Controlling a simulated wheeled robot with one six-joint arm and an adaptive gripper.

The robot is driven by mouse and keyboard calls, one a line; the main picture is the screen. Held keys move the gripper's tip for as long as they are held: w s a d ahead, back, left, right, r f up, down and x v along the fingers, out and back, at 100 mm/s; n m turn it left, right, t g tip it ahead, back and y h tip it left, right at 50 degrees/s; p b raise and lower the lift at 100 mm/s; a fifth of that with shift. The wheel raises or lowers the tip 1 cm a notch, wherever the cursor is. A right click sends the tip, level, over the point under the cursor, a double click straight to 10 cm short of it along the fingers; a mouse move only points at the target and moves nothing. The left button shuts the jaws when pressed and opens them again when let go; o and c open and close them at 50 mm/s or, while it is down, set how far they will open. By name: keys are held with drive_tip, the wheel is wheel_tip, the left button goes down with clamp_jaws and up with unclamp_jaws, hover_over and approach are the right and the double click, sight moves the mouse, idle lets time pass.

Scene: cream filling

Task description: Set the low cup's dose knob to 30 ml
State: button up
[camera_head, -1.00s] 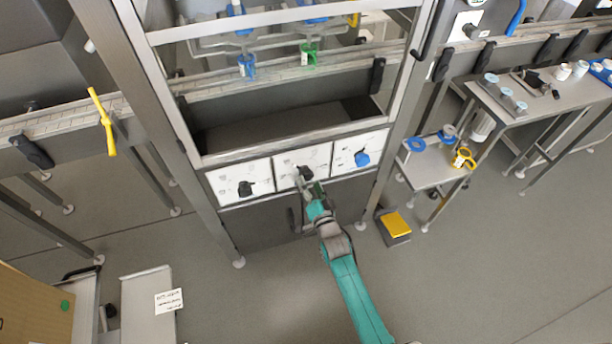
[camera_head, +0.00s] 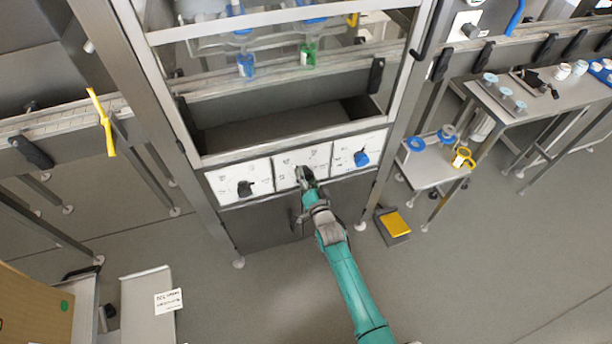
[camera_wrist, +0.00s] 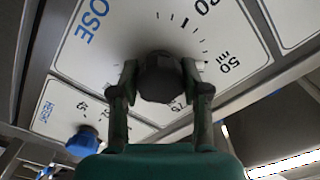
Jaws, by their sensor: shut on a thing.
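The dose knob (camera_wrist: 160,82) is a dark round knob on a white panel (camera_wrist: 100,58) marked DOSE in blue. The panel's scale shows printed numbers, with "50 ml" at the right. In the head view this is the middle white panel (camera_head: 291,162), its knob mostly hidden by my gripper (camera_head: 306,174). In the wrist view my gripper (camera_wrist: 159,74) has one finger on each side of the knob and is shut on it. I cannot make out which mark the knob points to.
A blue knob (camera_head: 361,158) sits on the right panel and a black knob (camera_head: 245,188) on the left panel. Frame posts flank the panels. A yellow pedal (camera_head: 394,224) lies on the floor at right. Blue and green nozzles hang above.

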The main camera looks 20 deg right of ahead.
drive_tip(key=shift+n, duration=0.3)
drive_tip(key=n, duration=0.5)
drive_tip(key=shift+n, duration=0.3)
drive_tip(key=n, duration=0.5)
drive_tip(key=shift+n, duration=0.4)
drive_tip(key=o, duration=1.2)
drive_tip(key=shift+c, duration=0.2)
drive_tip(key=s, duration=1.2)
